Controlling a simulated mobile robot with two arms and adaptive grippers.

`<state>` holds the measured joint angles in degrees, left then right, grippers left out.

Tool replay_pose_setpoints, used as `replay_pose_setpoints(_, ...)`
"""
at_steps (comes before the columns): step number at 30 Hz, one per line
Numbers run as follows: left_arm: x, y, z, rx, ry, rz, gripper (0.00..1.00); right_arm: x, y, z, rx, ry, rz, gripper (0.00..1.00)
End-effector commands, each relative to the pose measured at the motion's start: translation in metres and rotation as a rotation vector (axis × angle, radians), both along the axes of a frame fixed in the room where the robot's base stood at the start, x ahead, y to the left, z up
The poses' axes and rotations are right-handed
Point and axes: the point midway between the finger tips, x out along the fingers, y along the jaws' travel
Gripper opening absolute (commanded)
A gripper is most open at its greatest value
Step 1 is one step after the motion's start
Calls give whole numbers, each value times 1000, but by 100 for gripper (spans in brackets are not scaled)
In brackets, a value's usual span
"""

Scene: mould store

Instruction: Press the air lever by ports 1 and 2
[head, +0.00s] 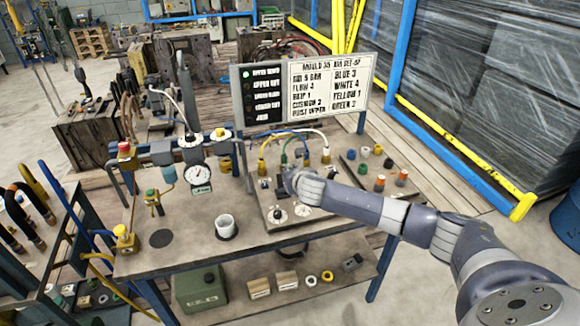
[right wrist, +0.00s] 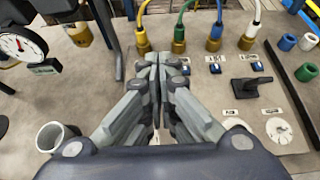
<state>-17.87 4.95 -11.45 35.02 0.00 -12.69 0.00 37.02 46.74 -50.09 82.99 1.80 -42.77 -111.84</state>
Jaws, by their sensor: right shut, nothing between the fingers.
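My right gripper (head: 287,178) is shut and empty over the port panel (head: 275,222) on the bench. In the right wrist view its closed fingertips (right wrist: 160,60) are in front of the brass ports with the yellow hose (right wrist: 146,25) and the green hose (right wrist: 180,25). The fingers hide part of the panel there; contact cannot be told. Port numbers are not readable. My left gripper is not in view.
A black handle (right wrist: 250,86) and two white dials (right wrist: 280,130) lie right of my fingers. A pressure gauge (head: 199,174) and a white cup (head: 226,226) stand to the left. A set-up board (head: 305,92) rises behind; several coloured fittings sit at right.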

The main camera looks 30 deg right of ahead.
Motion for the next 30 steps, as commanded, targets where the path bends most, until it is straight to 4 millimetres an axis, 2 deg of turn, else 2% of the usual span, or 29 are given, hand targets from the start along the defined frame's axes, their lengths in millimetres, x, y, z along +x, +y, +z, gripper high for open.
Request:
replay_pose_setpoints(3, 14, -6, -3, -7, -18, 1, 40, -6, 1, 17, -2, -3, 2, 0)
replay_pose_setpoints(8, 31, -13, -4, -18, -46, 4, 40, -11, 3, 33, -1, -3, 0, 0)
replay_pose_setpoints(11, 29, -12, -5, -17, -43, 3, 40, -14, 4, 37, 1, -1, 0, 0)
replay_pose_setpoints(18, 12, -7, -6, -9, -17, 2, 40, -14, 3, 39, 0, 0, 0, 0)
replay_pose_setpoints(30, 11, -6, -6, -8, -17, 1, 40, -16, 7, 37, 12, 1, 0, 0)
